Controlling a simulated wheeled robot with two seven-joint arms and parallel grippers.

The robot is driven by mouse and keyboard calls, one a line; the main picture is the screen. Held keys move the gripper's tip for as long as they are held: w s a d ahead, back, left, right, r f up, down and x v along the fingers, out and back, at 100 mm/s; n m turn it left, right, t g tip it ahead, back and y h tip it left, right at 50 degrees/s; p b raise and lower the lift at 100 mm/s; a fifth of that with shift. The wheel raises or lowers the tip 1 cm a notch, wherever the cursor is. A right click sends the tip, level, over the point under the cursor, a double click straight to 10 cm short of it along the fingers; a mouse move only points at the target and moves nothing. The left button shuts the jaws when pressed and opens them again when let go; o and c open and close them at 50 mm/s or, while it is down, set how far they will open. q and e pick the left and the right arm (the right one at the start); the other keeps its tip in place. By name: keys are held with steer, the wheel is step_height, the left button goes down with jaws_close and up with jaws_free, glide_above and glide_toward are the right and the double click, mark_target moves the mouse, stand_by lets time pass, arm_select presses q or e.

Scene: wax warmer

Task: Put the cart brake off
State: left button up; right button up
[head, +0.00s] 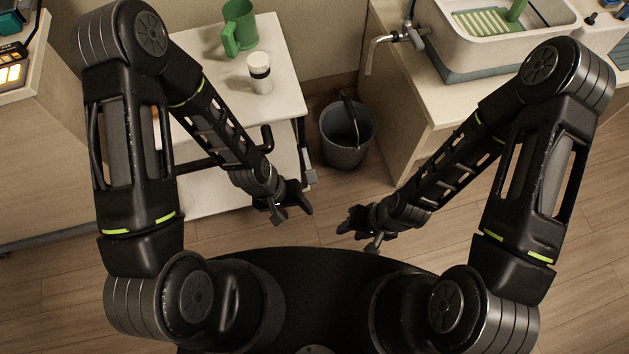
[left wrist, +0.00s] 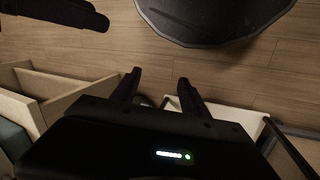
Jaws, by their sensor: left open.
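The cart (head: 287,62) has a white top and a lower white shelf, and stands left of centre in the head view. My right gripper (head: 358,238) looks open and empty, to the right.
A green mug (head: 240,25) and a white cup with a dark band (head: 260,73) stand on the cart. A dark bucket (head: 346,135) stands on the floor between the cart and the sink counter (head: 412,91). A wooden cabinet (head: 45,165) is at the left. Floor around the grippers is clear.

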mark_target(311, 174)
arm_select(q)
steer(key=w+f+b, duration=0.2)
steer(key=w+b, duration=0.2)
steer(key=b, duration=0.1)
steer(key=w+d+f+y+b, duration=0.1)
steer(key=w+f+b, duration=0.1)
steer(key=w+b, duration=0.2)
steer(key=w+f+n+y+b, duration=0.1)
steer(key=w+f+b, duration=0.2)
steer(key=w+b, duration=0.2)
steer(key=shift+d+f+b, duration=0.1)
steer(key=shift+d+b, duration=0.3)
steer(key=shift+b, duration=0.9)
steer(key=w+r+b, duration=0.1)
steer(key=b, duration=0.1)
steer(key=w+d+r+n+y+b, duration=0.1)
steer(key=w+b, duration=0.1)
steer(key=shift+r+y, duration=0.3)
steer(key=shift+r, duration=0.15)
step_height(311, 174, down, 8)
steer(key=shift+r+b, duration=0.1)
steer(key=shift+b, duration=0.8)
steer(key=shift+c, duration=0.3)
